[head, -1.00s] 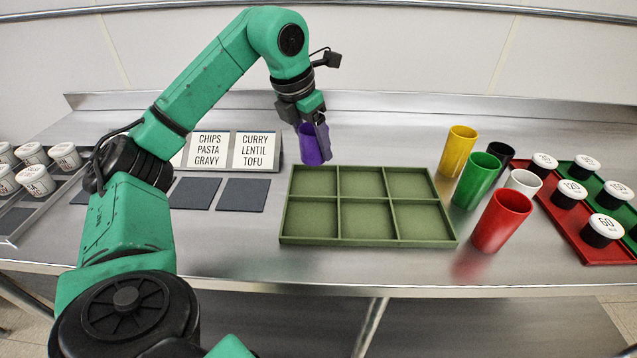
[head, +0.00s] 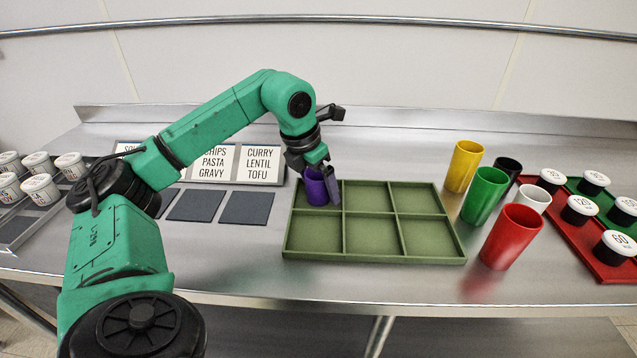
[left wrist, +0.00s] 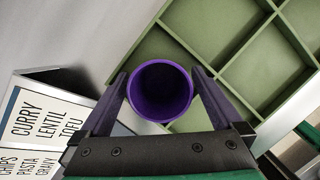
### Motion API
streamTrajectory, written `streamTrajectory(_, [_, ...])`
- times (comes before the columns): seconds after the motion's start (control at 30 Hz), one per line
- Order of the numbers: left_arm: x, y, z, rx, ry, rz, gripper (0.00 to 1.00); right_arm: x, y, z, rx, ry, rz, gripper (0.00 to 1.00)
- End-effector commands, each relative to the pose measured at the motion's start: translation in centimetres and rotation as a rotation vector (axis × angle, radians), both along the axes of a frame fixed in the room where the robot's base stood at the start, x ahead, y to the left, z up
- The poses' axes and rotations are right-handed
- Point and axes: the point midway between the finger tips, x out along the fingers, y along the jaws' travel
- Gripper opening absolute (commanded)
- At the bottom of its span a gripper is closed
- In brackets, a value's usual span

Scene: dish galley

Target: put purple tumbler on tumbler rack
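The purple tumbler (head: 316,188) is upright between the fingers of my left gripper (head: 322,180). My left gripper is shut on it, one finger on each side. The tumbler is at the back left compartment of the green tumbler rack (head: 374,254); I cannot tell whether its base touches the rack floor. In the left wrist view I look down into the open purple tumbler (left wrist: 160,92), between the fingers (left wrist: 160,85), with the rack (left wrist: 213,97) beyond it. The rack's other visible compartments are empty. My right gripper is not in view.
Yellow (head: 462,167), green (head: 484,195), black (head: 508,168), white (head: 532,198) and red (head: 511,237) tumblers stand right of the rack. Lidded cups sit on a red tray (head: 598,262) at far right. Label signs (head: 249,164) and dark mats (head: 247,208) lie left.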

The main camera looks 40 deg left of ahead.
Motion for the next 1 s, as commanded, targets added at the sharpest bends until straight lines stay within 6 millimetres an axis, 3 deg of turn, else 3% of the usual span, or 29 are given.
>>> streamTrajectory(0.17, [-0.2,0.0,1.5,-0.001,-0.004,0.000,1.00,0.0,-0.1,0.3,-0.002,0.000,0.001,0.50])
streamTrajectory(0.43, [-2.3,0.2,8.6,-0.001,-0.006,-0.001,1.00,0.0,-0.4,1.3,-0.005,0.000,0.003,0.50])
streamTrajectory(0.6, [-3.3,0.3,11.4,0.000,-0.002,-0.001,1.00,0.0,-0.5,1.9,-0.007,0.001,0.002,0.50])
streamTrajectory(1.0, [-3.5,0.4,11.8,0.000,0.000,-0.001,1.00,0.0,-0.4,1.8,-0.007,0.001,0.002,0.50])
